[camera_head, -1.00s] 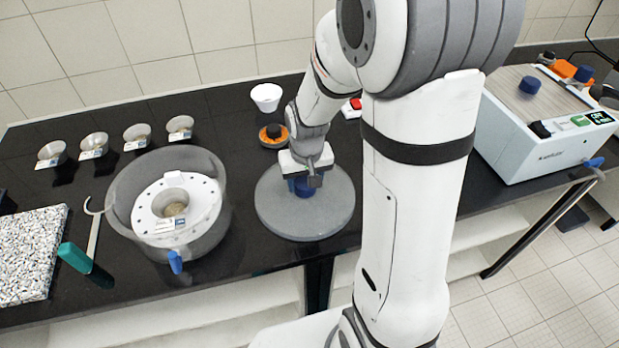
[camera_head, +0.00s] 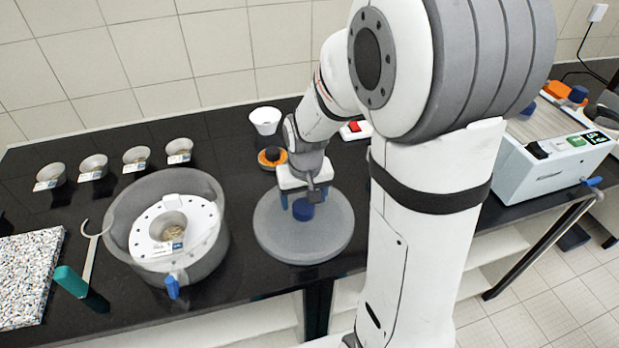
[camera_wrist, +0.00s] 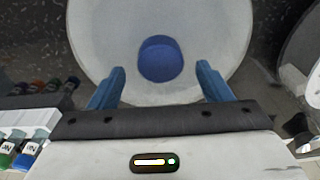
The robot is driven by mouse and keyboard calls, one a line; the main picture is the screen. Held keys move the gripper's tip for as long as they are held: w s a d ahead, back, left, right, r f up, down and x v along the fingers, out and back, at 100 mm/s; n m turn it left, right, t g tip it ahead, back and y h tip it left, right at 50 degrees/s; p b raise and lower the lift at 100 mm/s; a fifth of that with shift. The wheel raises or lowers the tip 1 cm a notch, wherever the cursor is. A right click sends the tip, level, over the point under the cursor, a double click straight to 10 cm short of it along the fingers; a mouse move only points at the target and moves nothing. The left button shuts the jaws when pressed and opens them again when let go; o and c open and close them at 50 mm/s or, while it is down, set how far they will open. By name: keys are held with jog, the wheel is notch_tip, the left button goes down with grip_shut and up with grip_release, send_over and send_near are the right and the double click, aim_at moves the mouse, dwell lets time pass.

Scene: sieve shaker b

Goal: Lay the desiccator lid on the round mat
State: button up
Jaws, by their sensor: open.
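The desiccator lid is a pale, see-through disc (camera_head: 275,226) with a blue knob (camera_head: 303,210). It lies flat at the grey round mat's place; I cannot clearly tell mat edge from lid rim. In the wrist view the blue knob (camera_wrist: 160,59) stands in the middle of the pale lid (camera_wrist: 105,50). My gripper (camera_head: 303,196) is just above the knob, its blue fingers (camera_wrist: 161,88) spread apart with clear gaps to the knob. It holds nothing. The desiccator bowl (camera_head: 205,256) stands open to the left, with a white perforated plate (camera_head: 150,225) inside.
Several small dishes (camera_head: 136,159) stand along the back left. A white cup (camera_head: 265,121) and an orange-and-black round item (camera_head: 271,158) are behind the lid. A teal-handled tool (camera_head: 71,281) and a speckled slab (camera_head: 30,280) lie at left. A white machine (camera_head: 550,165) is at right.

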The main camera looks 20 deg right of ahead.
aim_at(305, 211)
notch_tip(305, 211, up, 8)
jog(key=s, duration=0.1)
jog(key=s+d+r+t, duration=0.1)
jog(key=s+r, duration=0.3)
jog(key=s, duration=0.9)
jog(key=shift+s+d+r+t, duration=0.15)
jog(key=shift+s+d+t, duration=0.1)
jog(key=shift+t, duration=0.15)
